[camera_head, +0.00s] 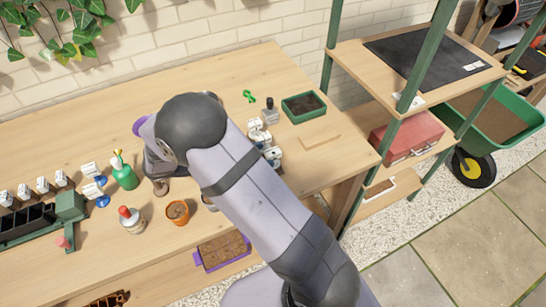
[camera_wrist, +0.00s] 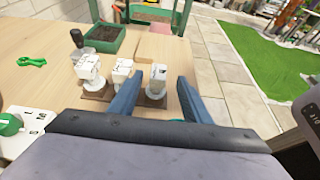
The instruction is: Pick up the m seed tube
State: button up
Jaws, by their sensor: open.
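Three seed tubes with white labels stand in a row on small brown bases in the wrist view: a left tube (camera_wrist: 87,70), a middle tube (camera_wrist: 122,70) and a right tube (camera_wrist: 156,80). I cannot read the labels well enough to tell which is m. My gripper (camera_wrist: 159,77) is open, with its two blue fingers in front of the right tube, which shows between their tips. I cannot tell whether the fingers reach around it. In the head view the tubes (camera_head: 256,127) stand right of my arm, which hides the gripper.
A green soil tray (camera_wrist: 104,37), a dark-handled stamp-like tool (camera_wrist: 77,38) and a green clip (camera_wrist: 31,62) lie behind and left of the tubes. A wooden board (camera_head: 307,143) lies near the bench's right edge. A terracotta pot (camera_head: 178,212) and green bottle (camera_head: 124,176) stand left of my arm.

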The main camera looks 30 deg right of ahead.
aim_at(271, 152)
jog(key=shift+r+p+x, duration=0.1)
jog(key=shift+p+x, duration=0.3)
jog(key=shift+x, duration=0.65)
jog(key=shift+r+p+x, duration=0.15)
jog(key=shift+p+x, duration=0.2)
jog(key=shift+x, duration=0.7)
jog(key=shift+w+d+f, duration=0.15)
jog(key=shift+d+f, duration=0.2)
jog(key=shift+d, duration=0.2)
jog(key=shift+c, duration=0.4)
grip_shut()
